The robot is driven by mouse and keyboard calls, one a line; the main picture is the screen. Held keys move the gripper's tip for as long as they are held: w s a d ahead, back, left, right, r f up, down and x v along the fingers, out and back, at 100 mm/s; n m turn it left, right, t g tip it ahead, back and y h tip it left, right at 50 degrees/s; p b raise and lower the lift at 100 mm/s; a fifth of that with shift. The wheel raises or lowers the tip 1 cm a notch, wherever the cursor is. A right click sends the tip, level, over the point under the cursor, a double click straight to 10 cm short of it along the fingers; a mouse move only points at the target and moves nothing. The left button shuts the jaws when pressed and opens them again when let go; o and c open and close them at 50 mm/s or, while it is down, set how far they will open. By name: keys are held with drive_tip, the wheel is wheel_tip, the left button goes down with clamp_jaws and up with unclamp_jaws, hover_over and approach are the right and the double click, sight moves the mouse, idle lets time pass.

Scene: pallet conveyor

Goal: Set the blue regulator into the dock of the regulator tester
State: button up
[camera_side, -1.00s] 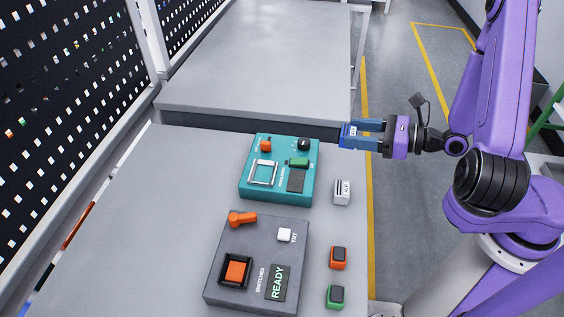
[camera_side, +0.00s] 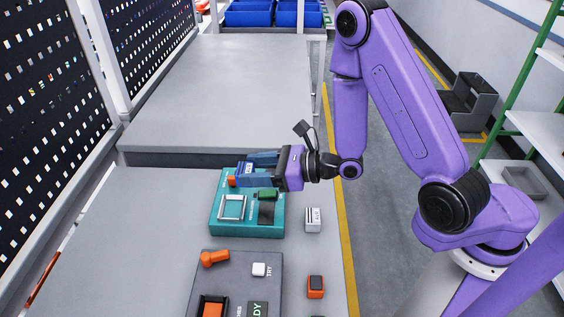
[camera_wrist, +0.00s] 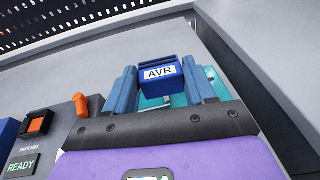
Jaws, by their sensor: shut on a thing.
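My gripper (camera_side: 258,168) is shut on the blue regulator (camera_side: 244,168), a small block with a white AVR label. In the wrist view the regulator (camera_wrist: 160,73) sits upright between the two blue fingers, label facing the camera. The teal regulator tester (camera_side: 218,236) lies on the table below. The regulator appears raised over the tester's back edge. The tester's dock (camera_side: 233,207), a pale square frame at its left, looks empty. The gripper hides part of the tester's back. In the wrist view the regulator and fingers cover most of the tester (camera_wrist: 207,90).
A grey switch tester (camera_side: 240,270) stands in front, with an orange switch in its dock and an orange lever. A white block (camera_side: 313,219) and an orange switch (camera_side: 315,287) lie on the right. The table's left side (camera_side: 140,230) is clear.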

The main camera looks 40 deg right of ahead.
hover_over(243, 208)
drive_tip(key=shift+r+y, duration=0.3)
drive_tip(key=shift+r, duration=0.1)
drive_tip(key=shift+f, duration=2.65)
drive_tip(key=shift+f, duration=0.9)
drive_tip(key=o, duration=1.5)
drive_tip(key=shift+c, duration=0.2)
drive_tip(key=shift+r, duration=3.5)
drive_tip(key=shift+a, duration=0.1)
